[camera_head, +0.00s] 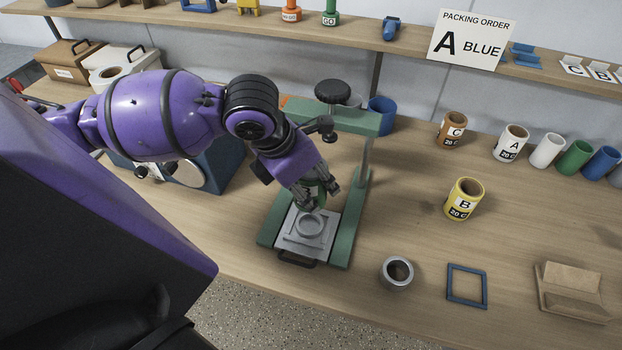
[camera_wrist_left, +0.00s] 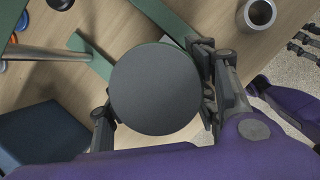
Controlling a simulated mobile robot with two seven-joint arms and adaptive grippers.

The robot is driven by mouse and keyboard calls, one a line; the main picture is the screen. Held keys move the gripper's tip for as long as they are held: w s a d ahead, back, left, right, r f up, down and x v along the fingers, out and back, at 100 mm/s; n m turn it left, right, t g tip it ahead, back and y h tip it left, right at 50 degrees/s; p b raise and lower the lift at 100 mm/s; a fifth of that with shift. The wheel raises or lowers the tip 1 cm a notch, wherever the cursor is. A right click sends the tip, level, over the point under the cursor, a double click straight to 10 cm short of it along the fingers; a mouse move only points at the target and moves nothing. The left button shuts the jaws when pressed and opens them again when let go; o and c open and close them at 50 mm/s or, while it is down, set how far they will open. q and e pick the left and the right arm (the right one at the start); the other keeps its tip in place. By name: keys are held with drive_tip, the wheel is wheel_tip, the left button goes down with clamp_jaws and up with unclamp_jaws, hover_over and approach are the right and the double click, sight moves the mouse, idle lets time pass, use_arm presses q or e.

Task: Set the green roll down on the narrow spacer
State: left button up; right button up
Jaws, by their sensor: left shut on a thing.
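My left gripper (camera_head: 322,194) is shut on a round thing with a green side, which I take for the green roll (camera_head: 319,200). In the left wrist view its flat dark grey face with a thin green rim (camera_wrist_left: 156,89) fills the middle, between the fingers. In the head view the fingers cover most of it. It is above the far part of a metal plate (camera_head: 292,245) in a green press frame (camera_head: 347,232). A low grey ring (camera_head: 310,226), perhaps the narrow spacer, lies on that plate. I cannot tell whether the roll touches anything.
The press has a top beam (camera_head: 349,119) and a dark knob (camera_head: 332,91) close to my arm. A silver cup-like ring (camera_head: 397,273), a blue square frame (camera_head: 466,286) and a yellow roll (camera_head: 463,200) stand to the right. Another green roll (camera_head: 573,159) stands among several at the right.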

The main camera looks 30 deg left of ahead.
use_arm(q)
wheel_tip(320, 180, down, 7)
drive_tip(key=shift+s+a+f+b, duration=0.1)
drive_tip(key=shift+f+b, duration=0.1)
drive_tip(key=shift+b, duration=0.1)
drive_tip(key=shift+f, duration=0.65)
use_arm(e)
drive_tip(key=shift+s+d+f, duration=0.25)
drive_tip(key=shift+d+f, duration=0.15)
drive_tip(key=shift+d, duration=0.1)
drive_tip(key=shift+s+a+f, duration=0.15)
drive_tip(key=shift+s+f, duration=0.1)
drive_tip(key=shift+f, duration=0.1)
use_arm(q)
drive_tip(key=o, duration=1.3)
drive_tip(key=shift+o, duration=0.2)
use_arm(e)
drive_tip(key=shift+r, duration=0.1)
